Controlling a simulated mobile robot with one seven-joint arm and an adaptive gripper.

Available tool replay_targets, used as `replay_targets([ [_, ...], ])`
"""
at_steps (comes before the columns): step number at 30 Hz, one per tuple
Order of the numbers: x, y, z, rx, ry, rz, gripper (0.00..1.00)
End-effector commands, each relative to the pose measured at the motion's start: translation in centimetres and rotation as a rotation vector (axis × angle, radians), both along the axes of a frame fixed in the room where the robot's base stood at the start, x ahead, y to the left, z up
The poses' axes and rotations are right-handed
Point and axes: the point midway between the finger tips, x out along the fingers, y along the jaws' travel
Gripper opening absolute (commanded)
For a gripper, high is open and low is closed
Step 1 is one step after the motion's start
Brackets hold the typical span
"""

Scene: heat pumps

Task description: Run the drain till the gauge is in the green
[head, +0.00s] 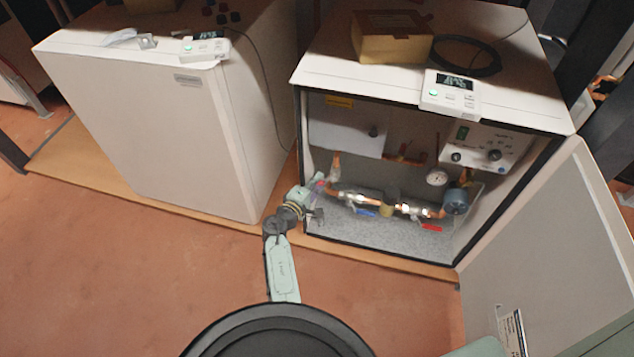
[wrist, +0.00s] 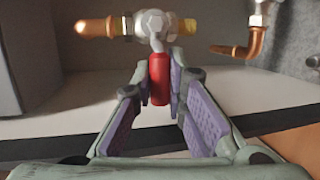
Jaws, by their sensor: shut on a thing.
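My gripper (head: 316,190) is at the left side of the open cabinet's front, by the left end of the pipework. In the wrist view my gripper (wrist: 161,78) is shut on a red valve handle (wrist: 159,82), with a purple pad on each side of it. The handle hangs from a silver valve body (wrist: 152,23) with copper pipe on its left. The round pressure gauge (head: 437,177) has a white face and sits above the pipes at the right. Its needle and any green band are too small to read.
A blue lever (head: 366,213) and another red lever (head: 432,228) hang under the pipework. The open cabinet door (head: 555,260) stands at the right. A closed white unit (head: 170,130) stands at the left. The floor in front is clear.

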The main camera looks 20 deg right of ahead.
Motion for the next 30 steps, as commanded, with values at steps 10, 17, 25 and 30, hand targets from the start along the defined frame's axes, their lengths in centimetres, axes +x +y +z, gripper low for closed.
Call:
replay_targets([
  [10,0.04,0.00,0.13,0.005,-0.005,0.000,0.00],
  [17,0.04,-0.01,0.10,0.004,-0.005,0.000,0.27],
  [25,0.01,-0.01,0.05,0.003,-0.004,0.000,0.33],
  [30,-0.26,0.27,0.03,0.004,-0.002,0.000,0.33],
])
